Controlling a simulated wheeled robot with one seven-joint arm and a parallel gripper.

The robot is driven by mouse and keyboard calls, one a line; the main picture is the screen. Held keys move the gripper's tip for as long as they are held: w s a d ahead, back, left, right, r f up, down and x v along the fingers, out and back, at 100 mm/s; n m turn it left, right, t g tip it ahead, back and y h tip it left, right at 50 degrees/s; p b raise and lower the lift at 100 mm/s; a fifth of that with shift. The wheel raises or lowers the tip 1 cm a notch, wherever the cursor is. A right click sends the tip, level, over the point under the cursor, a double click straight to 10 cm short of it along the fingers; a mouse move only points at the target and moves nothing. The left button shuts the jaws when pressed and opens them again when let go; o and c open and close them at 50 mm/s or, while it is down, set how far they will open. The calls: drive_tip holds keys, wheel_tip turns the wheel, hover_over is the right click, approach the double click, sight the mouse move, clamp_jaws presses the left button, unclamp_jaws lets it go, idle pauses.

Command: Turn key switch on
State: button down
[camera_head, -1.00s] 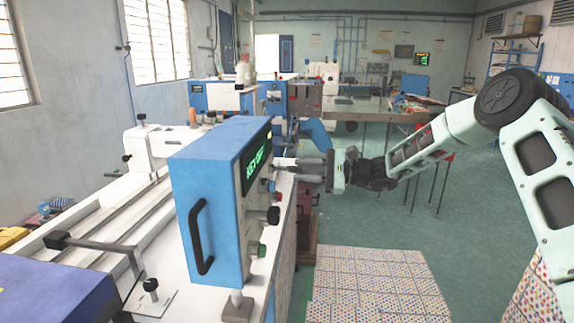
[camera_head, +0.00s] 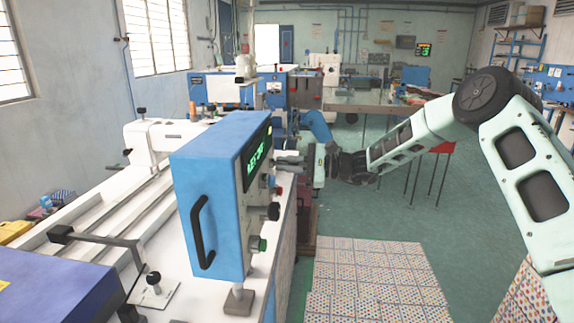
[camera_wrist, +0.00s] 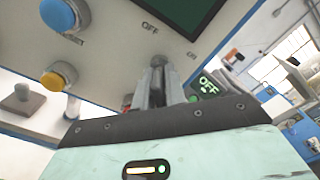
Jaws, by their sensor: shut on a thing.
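The blue control box (camera_head: 215,200) stands upright on the machine in the head view, with its grey panel facing right. Its green display (camera_head: 256,158) appears to read "KEY OFF". My gripper (camera_head: 279,162) is at the panel's upper part, its fingers pointing left at it. In the wrist view my gripper (camera_wrist: 158,68) is shut on the key switch (camera_wrist: 159,59), a small grey knob between the "OFF" and "ON" labels. The fingers hide most of the switch, so its exact angle cannot be told. A blue button (camera_wrist: 58,13) and a yellow button (camera_wrist: 52,80) are on the panel to the left.
A black handle (camera_head: 200,235) is on the box's near side. The green floor to the right is open beyond the patterned tiles (camera_head: 365,275).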

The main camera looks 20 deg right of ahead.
drive_tip(key=shift+m, duration=0.3)
drive_tip(key=m+p, duration=0.2)
drive_tip(key=m, duration=0.2)
drive_tip(key=shift+r+m, duration=0.1)
drive_tip(key=shift+m, duration=0.2)
drive_tip(key=m+p, duration=0.4)
drive_tip(key=m, duration=0.2)
drive_tip(key=m+p, duration=0.3)
drive_tip(key=m, duration=0.3)
drive_tip(key=shift+m, duration=0.3)
drive_tip(key=c, duration=1.6)
unclamp_jaws()
drive_tip(key=shift+o, duration=0.2)
drive_tip(key=b+v, duration=0.5)
drive_tip(key=v, duration=1.2)
drive_tip(key=shift+d, duration=0.25)
